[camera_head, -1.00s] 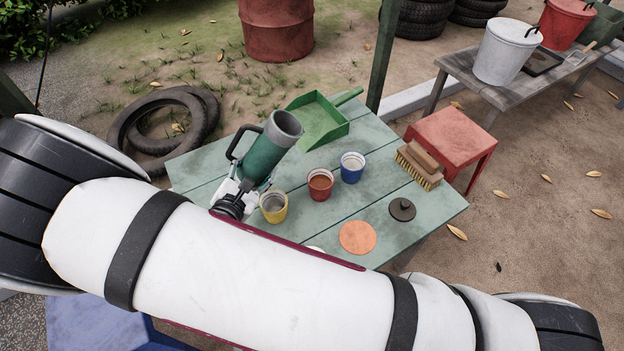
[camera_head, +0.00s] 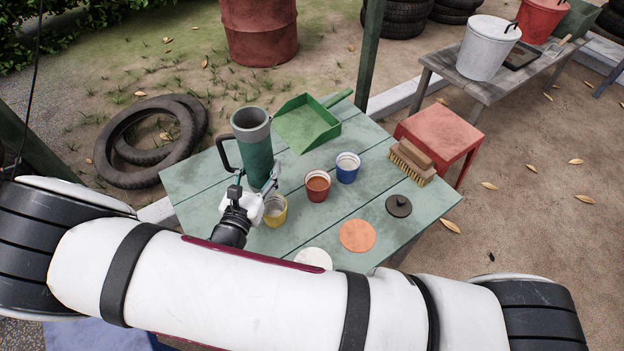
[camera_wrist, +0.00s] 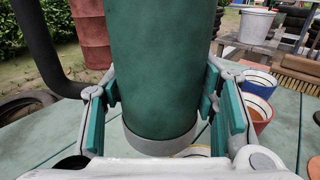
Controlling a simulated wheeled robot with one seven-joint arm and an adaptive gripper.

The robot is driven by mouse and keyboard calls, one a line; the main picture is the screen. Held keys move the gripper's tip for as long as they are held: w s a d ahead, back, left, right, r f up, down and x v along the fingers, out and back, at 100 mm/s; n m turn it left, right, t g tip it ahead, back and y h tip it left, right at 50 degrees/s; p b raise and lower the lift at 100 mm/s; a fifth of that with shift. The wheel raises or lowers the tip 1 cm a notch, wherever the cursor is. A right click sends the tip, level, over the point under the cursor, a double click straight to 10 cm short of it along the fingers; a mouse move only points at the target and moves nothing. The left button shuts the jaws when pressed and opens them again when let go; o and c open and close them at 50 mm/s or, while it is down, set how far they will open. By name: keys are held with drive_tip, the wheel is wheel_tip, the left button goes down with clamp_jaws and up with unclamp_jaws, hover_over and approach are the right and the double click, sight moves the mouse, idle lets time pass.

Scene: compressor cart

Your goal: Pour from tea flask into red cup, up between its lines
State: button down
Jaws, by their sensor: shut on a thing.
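The tea flask (camera_head: 255,158), dark green with a grey rim and black handle, is nearly upright over the left part of the table. My gripper (camera_head: 257,197) is shut around its lower body; in the wrist view the pads flank the flask (camera_wrist: 155,70). I cannot tell whether its base touches the table. The red cup (camera_head: 317,189) stands upright to the right of the flask, apart from it, with brown liquid inside. It shows partly behind my finger in the wrist view (camera_wrist: 259,113). Its lines are too small to read against the liquid level.
A yellow cup (camera_head: 275,216) stands close to my gripper, and a blue cup (camera_head: 347,172) beyond the red one. A green dustpan (camera_head: 308,127), brush (camera_head: 411,166), dark lid (camera_head: 398,206), orange disc (camera_head: 357,236) and white disc (camera_head: 313,258) lie on the green table (camera_head: 405,240).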

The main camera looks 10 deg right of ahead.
sight(252, 165)
drive_tip(key=shift+r+p, duration=1.75)
drive_tip(key=shift+r, duration=0.85)
drive_tip(key=s+d+r+h+p, duration=0.1)
drive_tip(key=d+r+p, duration=0.5)
drive_tip(key=d+r, duration=0.3)
drive_tip(key=s+d+r+m+g+h+p, duration=0.1)
drive_tip(key=d+r+p, duration=0.4)
drive_tip(key=d+r, duration=0.5)
drive_tip(key=d, duration=0.6)
drive_tip(key=shift+m+p, duration=0.3)
drive_tip(key=shift+p, duration=0.1)
